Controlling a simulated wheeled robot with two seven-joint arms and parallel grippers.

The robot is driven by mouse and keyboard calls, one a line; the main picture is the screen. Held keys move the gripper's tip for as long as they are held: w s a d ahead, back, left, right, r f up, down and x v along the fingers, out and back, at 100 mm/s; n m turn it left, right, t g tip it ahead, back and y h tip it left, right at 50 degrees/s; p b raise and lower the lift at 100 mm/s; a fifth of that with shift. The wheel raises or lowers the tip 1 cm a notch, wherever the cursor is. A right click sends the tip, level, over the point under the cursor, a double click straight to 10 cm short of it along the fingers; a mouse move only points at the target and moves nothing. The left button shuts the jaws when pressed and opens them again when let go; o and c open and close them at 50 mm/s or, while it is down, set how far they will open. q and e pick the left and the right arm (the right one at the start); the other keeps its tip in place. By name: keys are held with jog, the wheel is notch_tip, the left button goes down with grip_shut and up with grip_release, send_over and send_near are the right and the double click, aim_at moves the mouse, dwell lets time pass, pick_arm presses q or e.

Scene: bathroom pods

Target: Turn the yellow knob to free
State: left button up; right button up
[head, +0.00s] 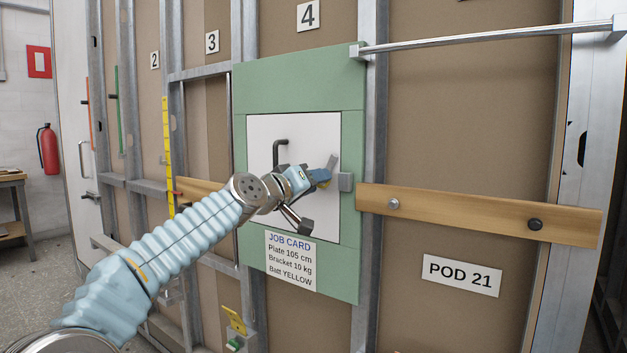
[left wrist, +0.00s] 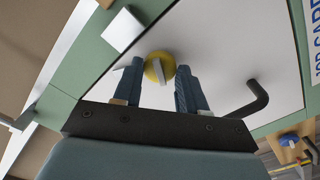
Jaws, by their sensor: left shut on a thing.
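The yellow knob (left wrist: 151,73) is a round disc with a pale raised grip bar across it, on the white panel (left wrist: 220,50). In the left wrist view it sits between the two dark blue fingers of my left gripper (left wrist: 159,75), which are shut on it. In the head view my left gripper (head: 323,175) reaches the right part of the white panel (head: 262,135), and only a sliver of the yellow knob (head: 323,184) shows below the fingers. The bar looks slightly tilted from the finger direction. Any markings by the knob are not readable. My right gripper is not in view.
A black bent handle (head: 280,147) sticks out of the panel left of the gripper. A green frame (head: 300,72) surrounds the panel. A job card (head: 290,262) hangs below; a wooden rail (head: 460,212) runs right.

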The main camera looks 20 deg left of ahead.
pick_arm(q)
jog(key=n+p, duration=0.1)
jog(key=n, duration=0.4)
jog(key=shift+n, duration=0.4)
dwell(0.3)
jog(key=o, duration=0.8)
jog(key=b+v, duration=0.5)
jog(key=v, duration=0.8)
jog(key=shift+s+a, duration=0.1)
jog(key=shift+s, duration=0.3)
